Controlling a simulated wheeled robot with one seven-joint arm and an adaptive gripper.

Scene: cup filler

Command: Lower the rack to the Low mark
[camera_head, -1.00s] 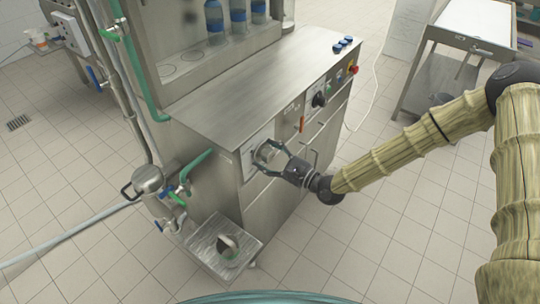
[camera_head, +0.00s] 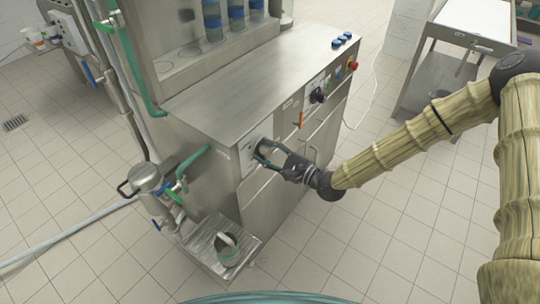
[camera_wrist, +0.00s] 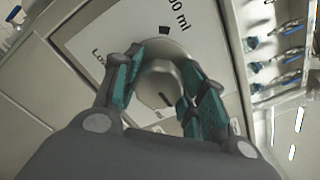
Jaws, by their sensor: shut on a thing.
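My gripper (camera_wrist: 165,88) is shut on a round metal knob (camera_wrist: 152,80) on the machine's front; its fingers lie on both sides of the knob. The knob has a dark mark on its lower right face. The white label plate (camera_wrist: 110,35) behind it carries a word starting with "Lo", partly hidden, and text ending in "0 ml" with a black tick near it. In the head view my gripper (camera_head: 268,157) reaches the left end of the machine's front and covers most of the knob. I cannot make out the rack.
The steel machine (camera_head: 225,95) carries bottles (camera_head: 236,15) at the back. Right of the gripper are an orange lever (camera_head: 300,120), a black knob (camera_head: 317,96) and a red button (camera_head: 352,64). A pail (camera_head: 228,250) stands on a low tray (camera_head: 200,240).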

